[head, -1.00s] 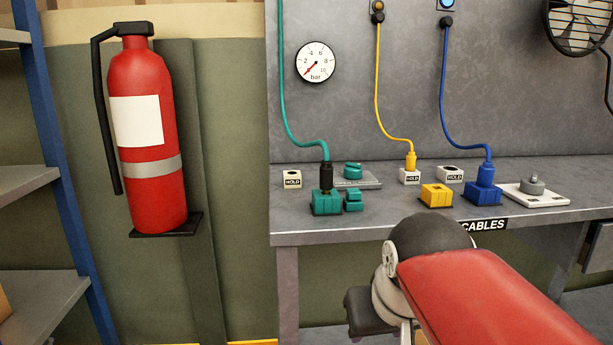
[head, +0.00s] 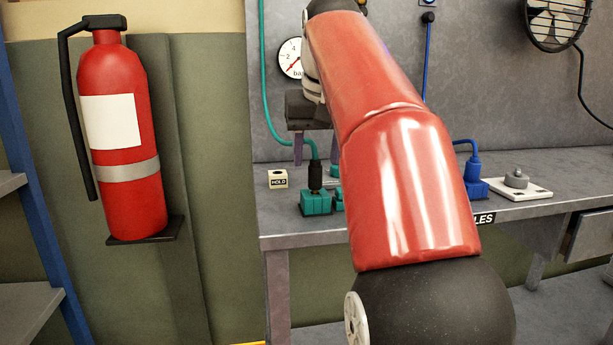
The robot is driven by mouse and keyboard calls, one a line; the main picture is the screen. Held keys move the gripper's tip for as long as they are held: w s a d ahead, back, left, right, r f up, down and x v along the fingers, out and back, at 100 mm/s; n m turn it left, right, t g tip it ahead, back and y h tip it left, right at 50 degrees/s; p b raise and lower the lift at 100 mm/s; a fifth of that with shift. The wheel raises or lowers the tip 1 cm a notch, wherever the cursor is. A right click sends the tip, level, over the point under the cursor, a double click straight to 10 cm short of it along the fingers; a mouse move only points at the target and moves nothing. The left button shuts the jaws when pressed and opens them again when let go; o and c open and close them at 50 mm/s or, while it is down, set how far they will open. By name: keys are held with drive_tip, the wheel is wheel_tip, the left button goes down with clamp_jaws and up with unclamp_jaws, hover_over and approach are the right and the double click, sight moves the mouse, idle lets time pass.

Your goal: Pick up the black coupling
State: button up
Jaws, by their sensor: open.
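The black coupling (head: 315,175) stands upright in a teal block (head: 316,203) near the left end of the grey bench. A teal cable (head: 266,100) runs down the back wall and into its top. My gripper (head: 313,149) is open, with its fingers pointing down. My red arm hides the middle of the bench.
A white HOLD block (head: 278,179) sits left of the coupling. A small teal piece (head: 338,201) is close on its right. The blue plug (head: 473,170) and a white plate (head: 534,190) are farther right. A fire extinguisher (head: 124,135) hangs at left.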

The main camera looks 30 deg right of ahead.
sight(316, 160)
drive_tip(key=x, duration=0.5)
drive_tip(key=shift+w+d+f, duration=0.15)
drive_tip(key=shift+w+f, duration=0.1)
drive_tip(key=shift+w, duration=0.1)
drive_tip(key=shift+c, duration=0.3)
clamp_jaws()
drive_tip(key=shift+r, duration=0.1)
